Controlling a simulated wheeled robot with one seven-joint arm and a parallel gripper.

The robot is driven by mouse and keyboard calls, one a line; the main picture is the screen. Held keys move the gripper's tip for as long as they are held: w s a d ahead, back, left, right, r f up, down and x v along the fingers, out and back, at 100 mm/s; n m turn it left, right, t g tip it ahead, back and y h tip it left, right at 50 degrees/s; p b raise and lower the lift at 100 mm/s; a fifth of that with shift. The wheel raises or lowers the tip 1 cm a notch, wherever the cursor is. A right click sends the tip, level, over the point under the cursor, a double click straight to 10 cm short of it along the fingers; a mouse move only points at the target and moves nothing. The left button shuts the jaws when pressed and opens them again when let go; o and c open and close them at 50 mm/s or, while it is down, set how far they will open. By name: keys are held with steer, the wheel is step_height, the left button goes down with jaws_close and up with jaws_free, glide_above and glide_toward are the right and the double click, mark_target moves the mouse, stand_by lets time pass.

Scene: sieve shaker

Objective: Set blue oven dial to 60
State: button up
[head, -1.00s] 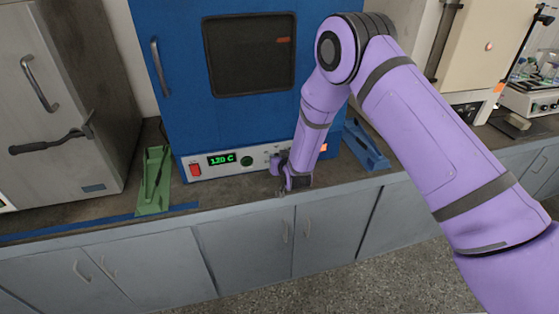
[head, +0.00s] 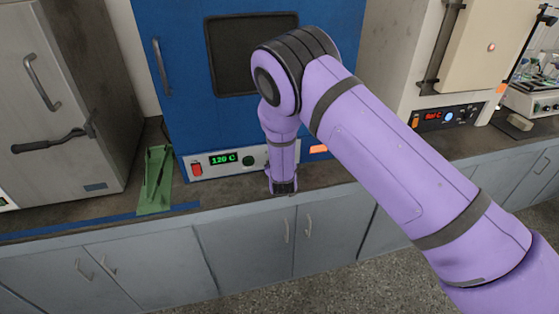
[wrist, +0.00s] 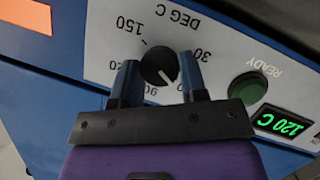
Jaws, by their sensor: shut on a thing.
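The blue oven (head: 180,60) stands on the bench with a pale control panel along its bottom. Its black dial (wrist: 158,64) shows in the wrist view, with a white pointer line toward the lower right. The printed 150, 30 and 90 are visible around it; the mark between 90 and 30, where the line points, is hidden. My gripper (wrist: 157,76) is shut on the dial, one blue finger on each side. In the head view my gripper (head: 283,186) is at the panel and hides the dial. The green display (head: 222,159) reads 120 C.
A red switch (head: 197,169) and a green READY lamp (wrist: 248,88) flank the display. A beige oven (head: 475,60) stands at right. The bench front before the panel is narrow.

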stand_by(0.4)
steer(key=o, duration=0.9)
steer(key=shift+s, duration=0.1)
steer(key=v, duration=1)
steer(key=shift+s+r, duration=0.15)
steer(key=shift+s, duration=0.15)
